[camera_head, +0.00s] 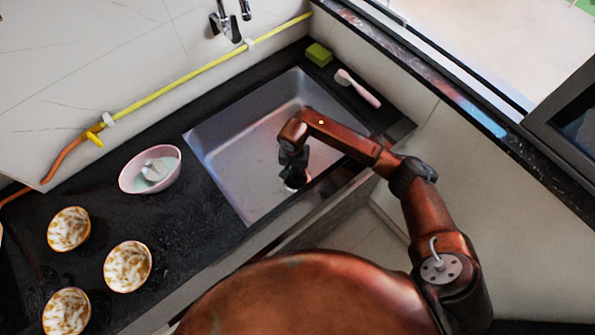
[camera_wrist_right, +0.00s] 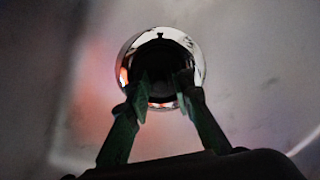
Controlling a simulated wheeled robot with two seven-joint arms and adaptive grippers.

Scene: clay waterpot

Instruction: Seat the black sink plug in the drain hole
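The sink drain shows in the right wrist view as a shiny metal ring (camera_wrist_right: 126,58) around a round black area (camera_wrist_right: 158,62). A small dark nub shows at the top of that area. I cannot tell whether the black area is the plug or the open hole. My right gripper (camera_wrist_right: 165,82) has its two fingers apart over the lower part of the ring, with only darkness visible between them. In the head view my right gripper (camera_head: 294,162) points down into the sink, just above the drain (camera_head: 297,184), and partly hides it. My left gripper is out of view.
The grey sink basin (camera_head: 232,150) is set in a black counter. A pink bowl with a pale object inside (camera_head: 150,169) and several patterned bowls (camera_head: 128,266) stand at left. A faucet (camera_head: 230,20) is above.

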